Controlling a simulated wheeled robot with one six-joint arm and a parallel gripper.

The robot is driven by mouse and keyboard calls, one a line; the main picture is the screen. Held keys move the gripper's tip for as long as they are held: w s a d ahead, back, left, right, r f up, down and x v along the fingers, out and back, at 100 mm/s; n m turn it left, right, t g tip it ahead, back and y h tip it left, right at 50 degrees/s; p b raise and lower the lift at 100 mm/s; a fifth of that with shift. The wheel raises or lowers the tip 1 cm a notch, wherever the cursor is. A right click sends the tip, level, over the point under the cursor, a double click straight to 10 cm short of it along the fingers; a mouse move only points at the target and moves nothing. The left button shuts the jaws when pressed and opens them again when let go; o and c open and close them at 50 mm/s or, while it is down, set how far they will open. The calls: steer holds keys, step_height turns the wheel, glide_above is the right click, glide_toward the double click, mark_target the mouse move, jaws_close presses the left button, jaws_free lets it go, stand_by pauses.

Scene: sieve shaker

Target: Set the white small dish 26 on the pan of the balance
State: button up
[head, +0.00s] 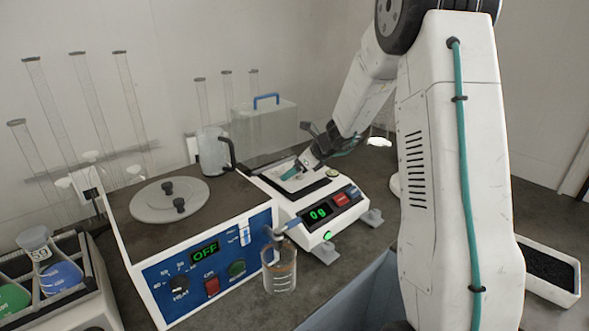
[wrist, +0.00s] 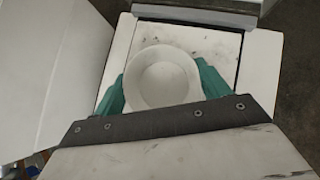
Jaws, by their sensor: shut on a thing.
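The white small dish (wrist: 165,79) is round and shallow, and it sits between the two green fingers of my gripper (wrist: 165,88) in the wrist view. My gripper is shut on it. The balance pan (wrist: 213,42) is a pale, speckled square with a dark edge, behind and below the dish in that view. I cannot tell whether the dish touches the pan. In the head view my gripper (head: 293,170) is over the balance (head: 318,226), whose display reads 0 g. The dish cannot be made out there.
A water bath (head: 205,262) with display OFF stands left of the balance. A rack (head: 62,285) with flasks is at far left. Tall glass tubes (head: 90,90) and a clear blue-handled box (head: 265,130) stand behind.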

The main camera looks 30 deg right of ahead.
steer(key=o, duration=1.1)
steer(key=shift+f, duration=0.1)
steer(key=shift+c, duration=0.2)
